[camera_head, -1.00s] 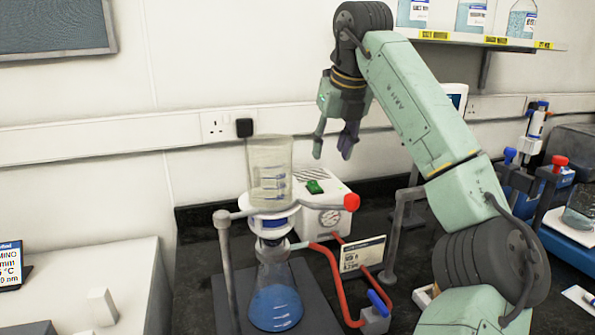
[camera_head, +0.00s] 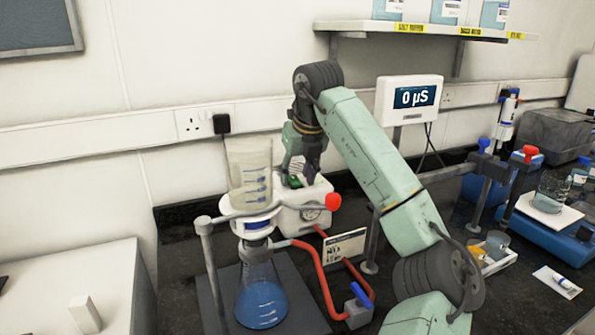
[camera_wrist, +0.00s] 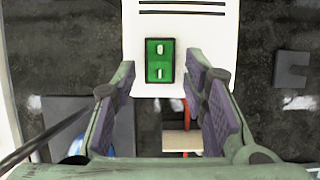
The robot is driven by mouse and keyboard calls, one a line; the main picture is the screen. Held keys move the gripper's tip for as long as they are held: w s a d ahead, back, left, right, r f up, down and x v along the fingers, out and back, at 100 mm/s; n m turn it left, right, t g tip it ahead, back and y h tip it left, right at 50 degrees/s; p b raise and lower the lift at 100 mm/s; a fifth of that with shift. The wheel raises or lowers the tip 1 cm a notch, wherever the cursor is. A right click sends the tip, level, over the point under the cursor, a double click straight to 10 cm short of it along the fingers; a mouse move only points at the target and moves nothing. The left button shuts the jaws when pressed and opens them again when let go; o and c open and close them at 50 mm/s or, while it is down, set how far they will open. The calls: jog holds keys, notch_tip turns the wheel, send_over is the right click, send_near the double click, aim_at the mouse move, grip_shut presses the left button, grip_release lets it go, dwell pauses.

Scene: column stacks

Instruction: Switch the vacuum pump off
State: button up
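The vacuum pump (camera_head: 303,219) is a white box with a round gauge on its front, standing on the dark bench behind the filter flask. My gripper (camera_head: 296,180) is over the pump top in the head view and partly hides the switch. In the wrist view my gripper (camera_wrist: 162,82) is open and empty, with the switch between and just beyond its fingertips. Contact cannot be told.
A filter funnel (camera_head: 250,172) on a flask (camera_head: 261,300) stands in front of the pump, held by a clamp with a red knob (camera_head: 333,201). A red hose (camera_head: 314,272) and a sign card (camera_head: 345,246) are close by. A shelf (camera_head: 440,32) hangs above.

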jog(key=shift+c, duration=0.5)
grip_shut()
